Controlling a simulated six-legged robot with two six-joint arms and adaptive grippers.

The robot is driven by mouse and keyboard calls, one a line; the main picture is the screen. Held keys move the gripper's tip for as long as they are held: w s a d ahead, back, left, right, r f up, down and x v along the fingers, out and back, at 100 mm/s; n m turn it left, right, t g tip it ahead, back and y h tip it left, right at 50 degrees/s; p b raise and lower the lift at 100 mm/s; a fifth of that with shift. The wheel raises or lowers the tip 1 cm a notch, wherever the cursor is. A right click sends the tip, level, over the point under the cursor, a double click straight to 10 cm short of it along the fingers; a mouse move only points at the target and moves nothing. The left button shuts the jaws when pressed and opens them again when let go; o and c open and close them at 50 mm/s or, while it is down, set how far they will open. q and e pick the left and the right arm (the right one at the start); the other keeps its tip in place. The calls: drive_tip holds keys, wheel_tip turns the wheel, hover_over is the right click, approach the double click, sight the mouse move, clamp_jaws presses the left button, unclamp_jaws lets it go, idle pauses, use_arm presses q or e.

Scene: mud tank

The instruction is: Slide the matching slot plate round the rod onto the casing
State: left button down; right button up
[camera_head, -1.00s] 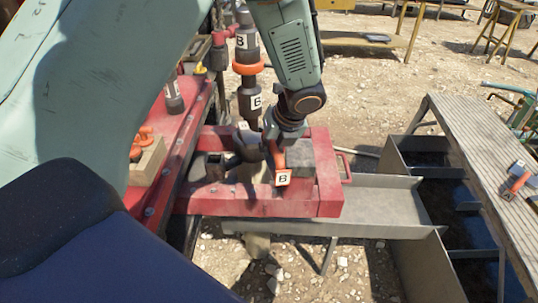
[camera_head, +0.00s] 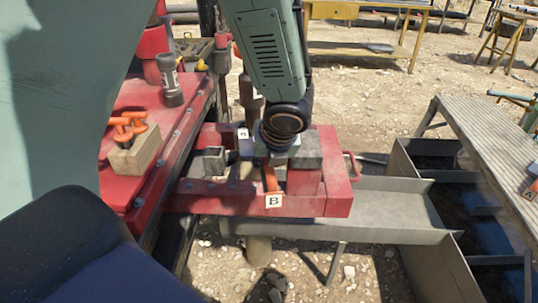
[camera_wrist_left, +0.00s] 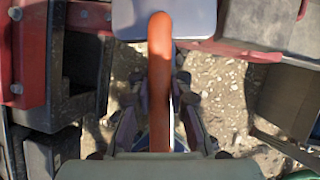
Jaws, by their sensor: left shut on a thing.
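My left gripper (camera_head: 270,158) reaches down from the top over the red frame and is shut on an orange handle (camera_head: 270,178). A white tag marked B (camera_head: 273,201) hangs at the handle's front end. In the left wrist view the orange handle (camera_wrist_left: 160,80) runs between the fingers towards a blue-grey plate (camera_wrist_left: 165,18). A dark rod (camera_head: 250,95) stands behind my arm, mostly hidden. The pale casing pipe (camera_head: 258,250) shows below the red frame. Whether the plate is around the rod or touching the casing is hidden. My right gripper is not in view.
The red frame (camera_head: 195,203) surrounds the work spot. A grey block (camera_head: 306,150) lies on its right part. A wooden block with orange handles (camera_head: 135,153) stands on the red deck at left. A metal trough (camera_head: 385,207) and a bench (camera_head: 490,150) lie to the right.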

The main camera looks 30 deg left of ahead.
use_arm(q)
drive_tip(key=shift+w, duration=0.2)
drive_tip(key=shift+w+a+f+b, duration=1.6)
drive_tip(key=shift+w+f+b, duration=0.05)
drive_tip(key=shift+w+b, duration=0.1)
drive_tip(key=w+a+p, duration=0.4)
drive_tip(key=w+a, duration=0.2)
drive_tip(key=w, duration=0.1)
drive_tip(key=shift+a+f, duration=0.25)
drive_tip(key=shift+a, duration=0.1)
idle(1.8)
drive_tip(key=shift+w+a, duration=0.1)
drive_tip(key=shift+f, duration=0.5)
idle(0.9)
